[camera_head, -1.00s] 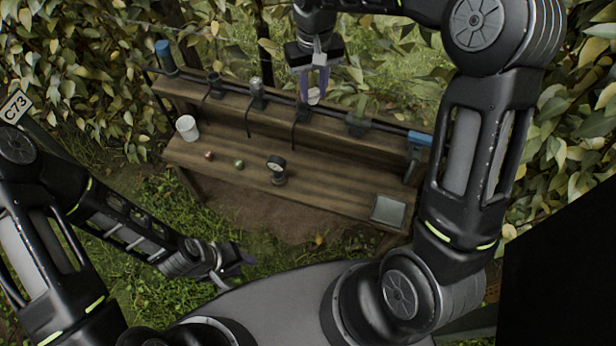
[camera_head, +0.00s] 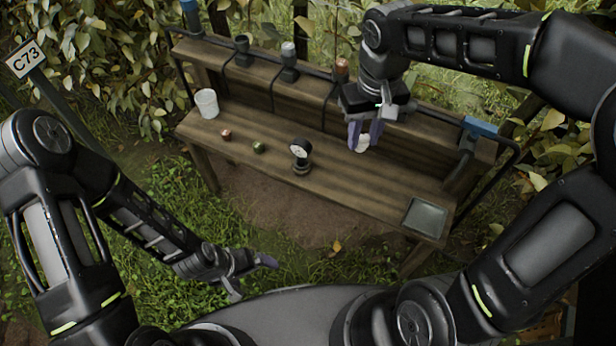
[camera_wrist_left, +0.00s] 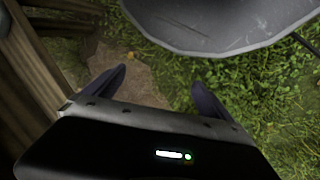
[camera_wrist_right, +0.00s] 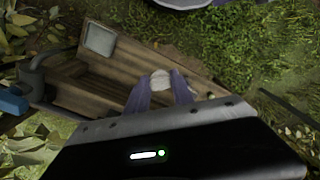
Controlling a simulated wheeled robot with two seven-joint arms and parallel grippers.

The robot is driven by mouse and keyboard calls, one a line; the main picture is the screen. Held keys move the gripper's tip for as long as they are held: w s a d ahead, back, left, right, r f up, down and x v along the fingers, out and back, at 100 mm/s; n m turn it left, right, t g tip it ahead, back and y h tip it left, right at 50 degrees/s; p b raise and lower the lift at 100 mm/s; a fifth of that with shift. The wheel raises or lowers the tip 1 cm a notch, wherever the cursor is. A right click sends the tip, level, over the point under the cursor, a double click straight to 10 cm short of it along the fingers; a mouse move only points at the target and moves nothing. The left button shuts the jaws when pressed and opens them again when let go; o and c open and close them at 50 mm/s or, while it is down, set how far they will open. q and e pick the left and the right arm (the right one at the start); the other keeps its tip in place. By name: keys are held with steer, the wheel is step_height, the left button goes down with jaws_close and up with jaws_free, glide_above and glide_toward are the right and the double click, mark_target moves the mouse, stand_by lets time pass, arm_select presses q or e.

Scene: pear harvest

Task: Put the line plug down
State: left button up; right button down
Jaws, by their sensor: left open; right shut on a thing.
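My right gripper (camera_head: 364,136) is shut on a small whitish piece, which I take for the line plug (camera_head: 361,144). It holds the piece over the right half of the wooden bench (camera_head: 345,190), in front of the raised back shelf. In the right wrist view the whitish round end of the plug (camera_wrist_right: 160,79) shows between the fingers, with the bench beyond. I cannot tell how high above the wood it is. My left gripper (camera_head: 252,279) is open and empty, low over the grass in front of the bench; the left wrist view shows its fingers (camera_wrist_left: 158,88) apart.
On the bench are a white cup (camera_head: 207,104), a red piece (camera_head: 226,135), a green piece (camera_head: 259,148), a gauge (camera_head: 300,152) and a grey square tray (camera_head: 425,217). Several fittings, including a copper-topped one (camera_head: 341,68) and a blue-topped one (camera_head: 480,127), line the back rail. Bench wood between gauge and tray is clear.

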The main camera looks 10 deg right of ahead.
arm_select(q)
step_height(320, 180, down, 22)
steer(key=w+a+b, duration=0.1)
steer(key=b, duration=1.8)
steer(key=shift+w+f, duration=0.25)
steer(key=shift+w, duration=0.05)
arm_select(e)
steer(key=s+f, duration=0.7)
steer(key=f, duration=0.5)
steer(key=s+f, duration=0.8)
steer(key=f, duration=0.3)
steer(key=shift+s+d+f+n, duration=0.2)
steer(key=shift+s+f+n, duration=0.05)
steer(key=shift+f+n, duration=0.15)
steer(key=shift+r, duration=0.1)
arm_select(q)
step_height(320, 180, up, 6)
steer(key=s+p, duration=0.1)
steer(key=p, duration=0.4)
steer(key=shift+s+d+r+p, duration=0.2)
steer(key=shift+d+p, duration=0.1)
steer(key=shift+p, duration=0.1)
arm_select(e)
steer(key=w+d+f, duration=0.2)
steer(key=w+d, duration=1)
steer(key=w, duration=0.3)
steer(key=shift+w, duration=0.35)
